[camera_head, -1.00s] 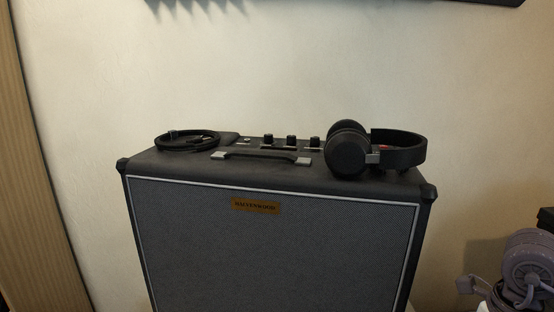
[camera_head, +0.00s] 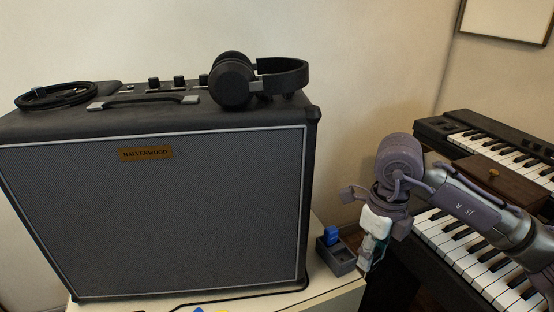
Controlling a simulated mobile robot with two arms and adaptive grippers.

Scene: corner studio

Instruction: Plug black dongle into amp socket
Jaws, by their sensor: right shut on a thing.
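The amp (camera_head: 160,210) is a large dark cabinet with a grey grille and a gold name plate. Its top carries a row of black knobs (camera_head: 178,82); a socket is too small to make out there. My right gripper (camera_head: 371,262) points down just right of a small grey holder (camera_head: 338,260). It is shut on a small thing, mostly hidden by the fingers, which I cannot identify. A blue dongle (camera_head: 331,235) stands in the holder, and other compartments look empty. I cannot make out the black dongle. My left gripper is out of view.
Black headphones (camera_head: 233,80) lie on the amp's top right. A coiled black cable (camera_head: 54,96) lies at its top left. A black cable runs along the white surface (camera_head: 335,291) before the amp. Keyboards (camera_head: 470,255) and a brown wooden box (camera_head: 500,182) stand at right.

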